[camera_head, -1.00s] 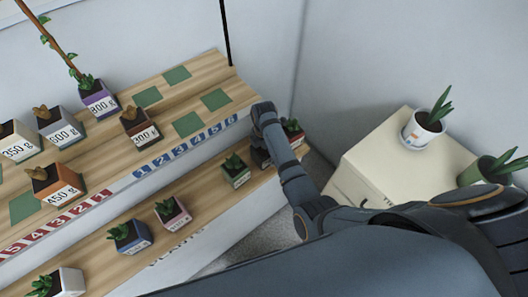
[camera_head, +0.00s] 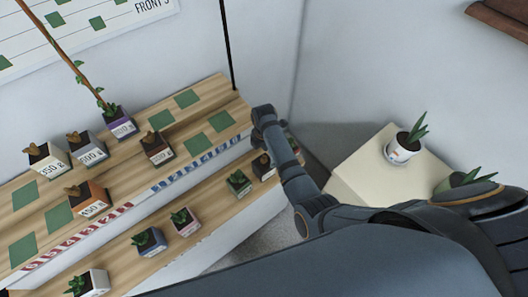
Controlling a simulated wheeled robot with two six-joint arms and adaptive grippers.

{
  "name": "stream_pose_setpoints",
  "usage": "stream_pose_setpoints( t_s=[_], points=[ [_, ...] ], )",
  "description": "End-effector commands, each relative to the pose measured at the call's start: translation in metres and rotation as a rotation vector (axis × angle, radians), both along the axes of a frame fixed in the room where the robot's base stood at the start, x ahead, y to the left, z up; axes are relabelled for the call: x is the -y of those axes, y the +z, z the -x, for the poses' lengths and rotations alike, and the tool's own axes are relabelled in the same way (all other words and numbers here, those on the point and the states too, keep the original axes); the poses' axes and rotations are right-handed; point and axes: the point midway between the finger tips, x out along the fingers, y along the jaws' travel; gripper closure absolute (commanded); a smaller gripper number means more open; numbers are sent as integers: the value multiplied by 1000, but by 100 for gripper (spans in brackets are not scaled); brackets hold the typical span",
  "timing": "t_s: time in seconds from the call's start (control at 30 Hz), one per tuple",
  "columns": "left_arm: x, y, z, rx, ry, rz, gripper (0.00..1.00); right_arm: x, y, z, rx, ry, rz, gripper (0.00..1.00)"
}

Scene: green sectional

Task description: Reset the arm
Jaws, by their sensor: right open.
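My right arm comes in from the lower right and reaches up and left. Its wrist and gripper end (camera_head: 264,116) is over the right end of the stepped wooden shelf (camera_head: 215,95). The fingers are hard to make out, and nothing shows held at that end. My left gripper is not in view.
Labelled pots, including an orange one (camera_head: 92,207) and a purple one (camera_head: 121,126), stand on the upper step. Several more, such as a blue one (camera_head: 150,243), line the lower step. A cream cabinet (camera_head: 352,165) with a white pot (camera_head: 398,152) stands right.

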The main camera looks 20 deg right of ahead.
Motion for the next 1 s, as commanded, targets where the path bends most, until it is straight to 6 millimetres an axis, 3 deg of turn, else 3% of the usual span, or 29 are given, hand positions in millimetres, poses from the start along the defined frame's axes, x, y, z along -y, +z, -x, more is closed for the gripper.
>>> stream_pose_setpoints(
  t_s=[0.03,0.1,0.73,0.87,1.0],
  points=[
    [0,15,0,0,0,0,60,0,13,0,-2,0,1,7],
    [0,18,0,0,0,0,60,0,15,1,-2,0,1,7],
    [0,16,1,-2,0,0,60,5,12,5,4,-46,3,7],
    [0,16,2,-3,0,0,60,35,11,35,51,-358,10,7],
    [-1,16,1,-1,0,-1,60,71,29,85,143,-849,-8,7]
  ],
)
